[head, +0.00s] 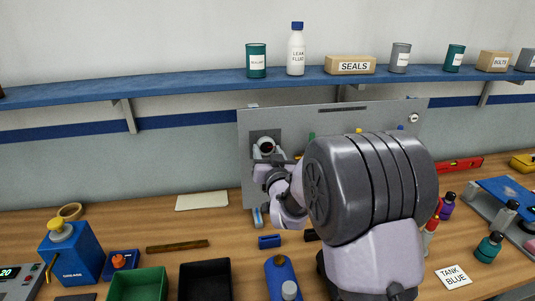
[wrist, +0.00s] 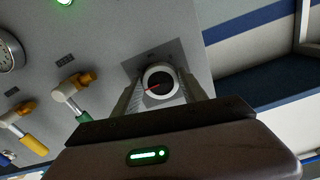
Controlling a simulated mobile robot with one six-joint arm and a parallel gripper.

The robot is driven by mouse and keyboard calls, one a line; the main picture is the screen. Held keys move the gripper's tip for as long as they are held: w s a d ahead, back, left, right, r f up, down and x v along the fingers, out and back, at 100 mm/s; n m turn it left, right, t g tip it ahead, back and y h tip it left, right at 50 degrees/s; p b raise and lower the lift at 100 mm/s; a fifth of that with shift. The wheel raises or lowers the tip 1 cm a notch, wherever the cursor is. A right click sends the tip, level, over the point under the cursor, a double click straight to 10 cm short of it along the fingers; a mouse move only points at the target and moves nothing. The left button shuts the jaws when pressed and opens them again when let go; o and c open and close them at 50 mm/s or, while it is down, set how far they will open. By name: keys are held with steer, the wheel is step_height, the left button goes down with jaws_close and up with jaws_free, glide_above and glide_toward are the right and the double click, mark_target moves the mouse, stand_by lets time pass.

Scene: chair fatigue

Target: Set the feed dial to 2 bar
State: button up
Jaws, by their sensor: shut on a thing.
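The feed dial (wrist: 160,83) is a round knob with a white rim, a dark face and a red pointer, on a darker square plate of the grey panel (head: 290,125). In the wrist view the pointer points left and slightly down; scale marks are not legible. The dial (head: 266,146) also shows small in the head view, at the panel's left. My gripper (wrist: 163,94) has one finger on each side of the dial and is shut on it. In the head view my gripper (head: 264,156) is at the dial, and my arm hides much of the panel.
In the wrist view, a yellow-and-green valve handle (wrist: 72,88), a yellow-and-white handle (wrist: 22,128) and a round gauge (wrist: 10,52) are left of the dial. A blue shelf (head: 190,82) runs above the panel. Bench items include a grease box (head: 72,254) and a green bin (head: 138,284).

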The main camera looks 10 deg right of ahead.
steer(key=n+b, duration=0.1)
steer(key=b, duration=0.1)
steer(key=n+b, duration=0.1)
steer(key=shift+f+n+b, duration=0.25)
steer(key=shift+n+b, duration=0.05)
steer(key=shift+b, duration=0.1)
steer(key=n+b, duration=0.3)
steer(key=b, duration=0.1)
steer(key=shift+d+n, duration=0.1)
steer(key=shift+n, duration=0.2)
steer(key=n+b, duration=0.1)
steer(key=n, duration=0.1)
steer(key=n+b, duration=0.2)
steer(key=shift+d+r+n+b, duration=0.1)
steer(key=shift+r+n+b, duration=0.1)
steer(key=shift+n+b, duration=0.1)
steer(key=n+b, duration=0.2)
steer(key=n, duration=0.2)
steer(key=shift+r+n+b, duration=0.1)
steer(key=shift+n+b, duration=0.2)
steer(key=shift+b, duration=0.05)
steer(key=n, duration=0.1)
steer(key=n+b, duration=0.1)
steer(key=n, duration=0.3)
steer(key=shift+r, duration=0.25)
steer(key=n, duration=0.6)
steer(key=shift+r, duration=0.1)
